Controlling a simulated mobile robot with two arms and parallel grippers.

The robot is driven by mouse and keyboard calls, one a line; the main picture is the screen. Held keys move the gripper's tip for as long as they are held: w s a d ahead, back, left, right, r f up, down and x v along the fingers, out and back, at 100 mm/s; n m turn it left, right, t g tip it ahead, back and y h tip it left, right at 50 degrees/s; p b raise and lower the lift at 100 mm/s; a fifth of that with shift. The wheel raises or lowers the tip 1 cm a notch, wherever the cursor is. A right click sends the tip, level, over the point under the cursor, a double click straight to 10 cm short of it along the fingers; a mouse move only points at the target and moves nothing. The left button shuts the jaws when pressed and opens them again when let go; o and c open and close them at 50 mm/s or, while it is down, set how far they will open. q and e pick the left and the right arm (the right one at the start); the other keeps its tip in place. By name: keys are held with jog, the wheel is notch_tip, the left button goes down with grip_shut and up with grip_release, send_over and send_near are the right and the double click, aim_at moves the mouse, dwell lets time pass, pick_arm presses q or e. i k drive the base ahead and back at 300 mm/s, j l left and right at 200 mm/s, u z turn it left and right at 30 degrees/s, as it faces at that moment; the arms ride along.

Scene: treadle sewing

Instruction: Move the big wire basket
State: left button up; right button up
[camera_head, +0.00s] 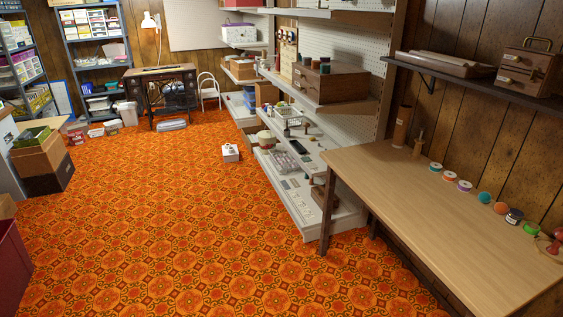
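A pale wire basket (289,118) appears to sit on a middle shelf of the white shelving along the right wall. It is small at this distance, and I cannot tell whether it is the big one. Neither of my grippers shows in the head view.
A wooden table (440,205) with several thread spools stands at the right front. A small white box (230,153) lies on the orange patterned carpet (160,220), which is mostly clear. Cardboard boxes (40,160) stand at left. A sewing machine table (160,90) stands at the back.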

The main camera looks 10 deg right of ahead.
aim_at(283, 163)
jog(key=i+u, duration=0.4)
jog(key=i, duration=3.2)
jog(key=i+j+z, duration=0.1)
jog(key=i, duration=0.55)
jog(key=i+j+z, duration=0.1)
jog(key=i, duration=0.5)
jog(key=i+j+z, duration=0.1)
jog(key=i, duration=0.55)
jog(key=j, duration=0.1)
